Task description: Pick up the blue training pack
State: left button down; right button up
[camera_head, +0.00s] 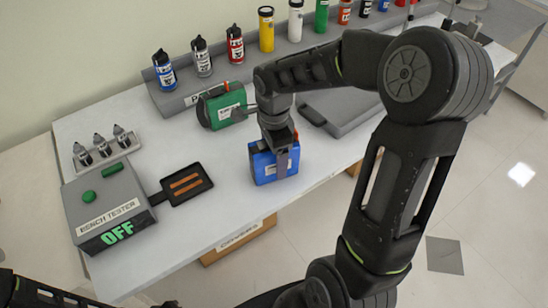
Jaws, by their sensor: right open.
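The blue training pack (262,169) stands on the white bench near its front edge. My right gripper (283,160) is over the pack from above, with a finger in front of its near face. The gripper is open, and its far finger is hidden. I cannot tell whether the visible finger touches the pack. The pack appears to rest on the bench. Only a dark part of my left arm (40,292) shows at the bottom left corner, and its gripper is not in view.
A grey bench tester (105,205) reading OFF and a black tray (186,184) with copper strips are to the left. A grey case (340,112) is behind right. Bottles line a rack at the back. Bare bench (215,220) lies front left.

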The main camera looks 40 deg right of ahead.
grip_shut()
dwell(0.8)
